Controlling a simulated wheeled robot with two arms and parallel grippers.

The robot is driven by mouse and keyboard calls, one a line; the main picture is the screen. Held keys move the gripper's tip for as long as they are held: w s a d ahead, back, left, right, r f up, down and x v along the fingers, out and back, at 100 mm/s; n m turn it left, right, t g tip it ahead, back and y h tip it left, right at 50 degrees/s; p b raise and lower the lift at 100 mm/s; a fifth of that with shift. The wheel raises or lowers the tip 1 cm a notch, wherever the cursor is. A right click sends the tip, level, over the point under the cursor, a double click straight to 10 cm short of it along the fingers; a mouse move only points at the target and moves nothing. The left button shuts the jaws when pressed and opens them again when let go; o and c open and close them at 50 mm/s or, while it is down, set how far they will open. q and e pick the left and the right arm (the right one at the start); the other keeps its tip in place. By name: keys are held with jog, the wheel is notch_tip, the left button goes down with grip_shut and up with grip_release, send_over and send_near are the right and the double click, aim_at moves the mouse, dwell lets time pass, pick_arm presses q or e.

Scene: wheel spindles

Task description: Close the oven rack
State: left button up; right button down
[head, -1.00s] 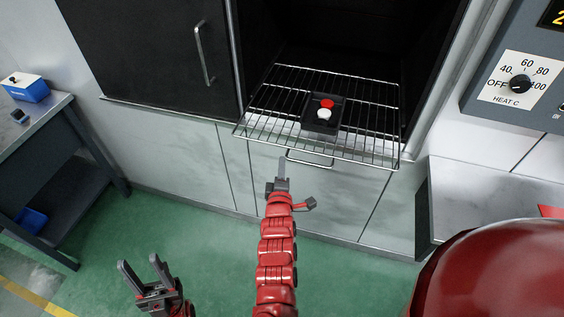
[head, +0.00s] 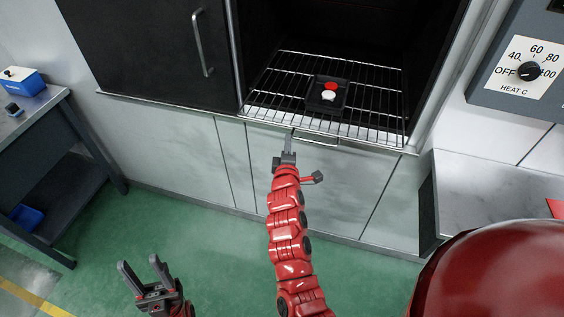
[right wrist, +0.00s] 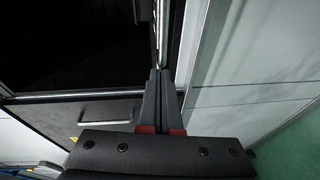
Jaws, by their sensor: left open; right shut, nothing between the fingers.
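The wire oven rack (head: 375,100) lies mostly inside the dark oven opening in the head view, its front edge about at the opening's lower sill. A black tray (head: 326,106) with a red and a white round piece sits on it. My right gripper (head: 288,143) is shut and empty, its fingertips at the rack's front edge, left of centre. In the right wrist view its fingers (right wrist: 160,85) are together, tips at a thin metal bar; contact is hard to tell. My left gripper (head: 146,272) is open and empty, low over the floor at the lower left.
A dark oven door with a handle (head: 203,45) is at the left of the opening. A control panel with a heat knob (head: 530,71) is at the right, above a grey counter (head: 490,190). A workbench (head: 40,115) stands at far left. Green floor is clear in front.

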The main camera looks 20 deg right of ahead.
aim_at(304, 103)
jog(key=w+d+b, duration=0.1)
jog(key=w+d, duration=0.2)
jog(key=w, duration=0.2)
jog(key=w+d+b, duration=0.2)
jog(key=w+d, duration=0.2)
jog(key=w, duration=0.2)
jog(key=w+d+b, duration=0.2)
jog(key=w+d, duration=0.2)
jog(key=w, duration=0.2)
jog(key=shift+d+f, duration=0.1)
jog(key=shift+d, duration=0.15)
jog(key=shift+w+d, duration=0.15)
jog(key=shift+w+r, duration=0.1)
jog(key=shift+r, duration=0.15)
jog(key=shift+w+d+f, duration=0.1)
jog(key=shift+f, duration=0.05)
